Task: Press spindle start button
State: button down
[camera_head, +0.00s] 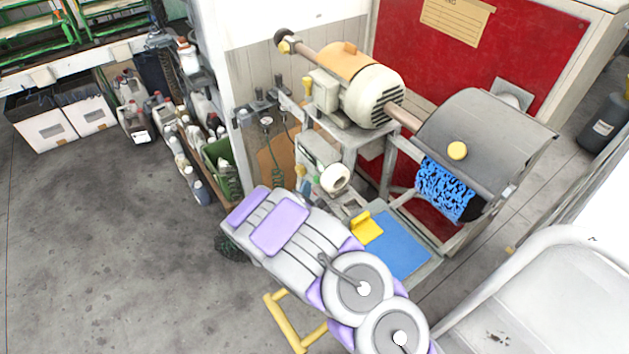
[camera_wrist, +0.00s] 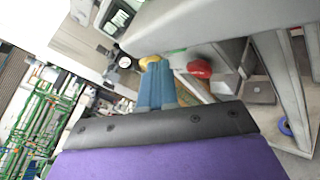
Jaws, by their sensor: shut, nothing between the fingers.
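In the wrist view my gripper (camera_wrist: 153,68) is shut and empty, its teal fingers reaching forward from the dark wrist plate. A red mushroom-shaped button (camera_wrist: 200,68) sits to the right of the fingers, under the edge of a grey housing (camera_wrist: 225,20). A small patch of green shows left of the red button, partly hidden; I cannot tell whether it is the start button. A yellow part shows at the fingertips; whether they touch it is unclear. In the head view the grey control box (camera_head: 317,150) is below the motor. My purple and grey arm reaches toward it, fingers not distinguishable.
The motor (camera_head: 365,90) drives a shaft to the blue buffing brush (camera_head: 443,188) under a grey hood (camera_head: 485,130). A round gauge (camera_wrist: 125,62) is left of the fingers. Open floor (camera_head: 100,240) lies at the left.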

jog(key=shift+a, duration=0.1)
jog(key=shift+s+a+p, duration=0.5)
jog(key=shift+s+a, duration=0.2)
jog(key=shift+a, duration=0.3)
jog(key=shift+s+a+p, duration=0.5)
jog(key=shift+s+a, duration=0.2)
jog(key=shift+a, duration=0.3)
